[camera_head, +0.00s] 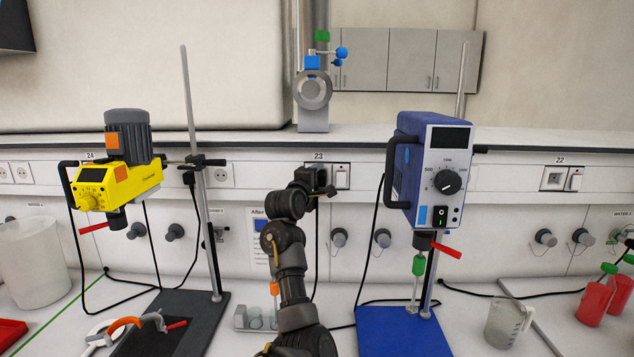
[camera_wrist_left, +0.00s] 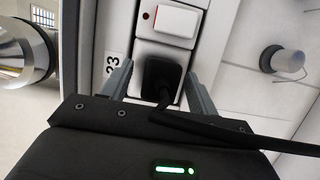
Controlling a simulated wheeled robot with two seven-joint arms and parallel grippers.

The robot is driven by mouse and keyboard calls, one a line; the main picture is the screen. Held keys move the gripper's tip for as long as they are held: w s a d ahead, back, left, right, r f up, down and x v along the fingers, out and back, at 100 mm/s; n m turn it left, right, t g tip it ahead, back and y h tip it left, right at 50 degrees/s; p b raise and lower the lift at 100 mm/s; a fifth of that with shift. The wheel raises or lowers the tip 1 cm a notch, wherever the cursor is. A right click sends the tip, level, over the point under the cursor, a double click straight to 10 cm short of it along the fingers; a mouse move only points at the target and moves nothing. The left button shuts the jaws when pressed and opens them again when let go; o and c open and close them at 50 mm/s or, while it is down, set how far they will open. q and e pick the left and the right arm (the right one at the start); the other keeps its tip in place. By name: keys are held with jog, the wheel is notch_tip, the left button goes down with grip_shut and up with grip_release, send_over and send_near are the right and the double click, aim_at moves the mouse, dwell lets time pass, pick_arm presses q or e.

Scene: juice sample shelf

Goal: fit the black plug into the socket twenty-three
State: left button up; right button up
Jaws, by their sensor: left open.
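The black plug (camera_wrist_left: 162,76) sits at the socket face beside the label 23 in the left wrist view, with its cord running back toward my gripper. It covers the socket opening, and I cannot tell how deep it sits. My left gripper (camera_wrist_left: 158,86) is open, with one finger on each side of the plug and a visible gap at each. In the head view my left gripper (camera_head: 316,184) is in front of socket twenty-three (camera_head: 342,168) and hides most of the plug. My right gripper is not in view.
A white rocker switch (camera_wrist_left: 170,20) is beside the plug. A yellow stirrer (camera_head: 118,186) on a stand is to the left, and a blue stirrer (camera_head: 408,178) on a stand is to the right. A grey knob (camera_wrist_left: 272,60) sticks out from the panel.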

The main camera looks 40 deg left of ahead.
pick_arm(q)
jog(key=shift+s+d+f+b, duration=0.1)
jog(key=shift+s+b, duration=0.2)
jog(key=shift+s, duration=0.05)
jog(key=b+v, duration=0.6)
jog(key=v, duration=0.4)
